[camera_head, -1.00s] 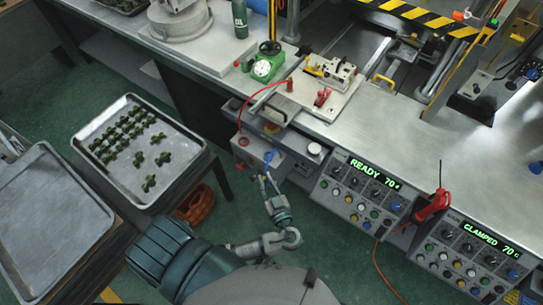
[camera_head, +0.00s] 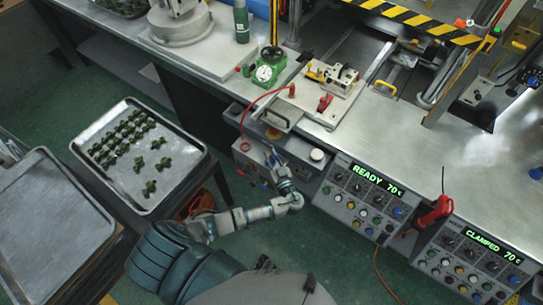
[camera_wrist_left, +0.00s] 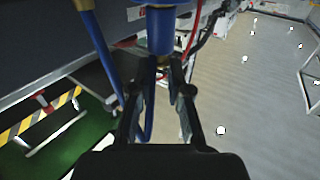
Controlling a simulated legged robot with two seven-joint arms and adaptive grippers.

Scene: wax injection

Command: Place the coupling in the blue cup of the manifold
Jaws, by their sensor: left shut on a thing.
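My left gripper (camera_head: 270,154) is at the front of the grey manifold box (camera_head: 250,157), below the bench edge. A blue hose (camera_wrist_left: 104,50) loops down and up between the fingers. The cylinder's top is out of frame, and I cannot tell whether it touches a cup. A red ring (camera_head: 246,147) with a red hose shows on the manifold; the blue cup cannot be made out. My right gripper is not in view.
Control panels reading READY (camera_head: 360,200) and CLAMPED (camera_head: 470,260) stand to the right. A red tool (camera_head: 436,211) hangs between them. A tray (camera_head: 185,182) of small green parts and an empty tray (camera_head: 50,225) are at left. A clamp fixture (camera_head: 330,95) sits on the bench.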

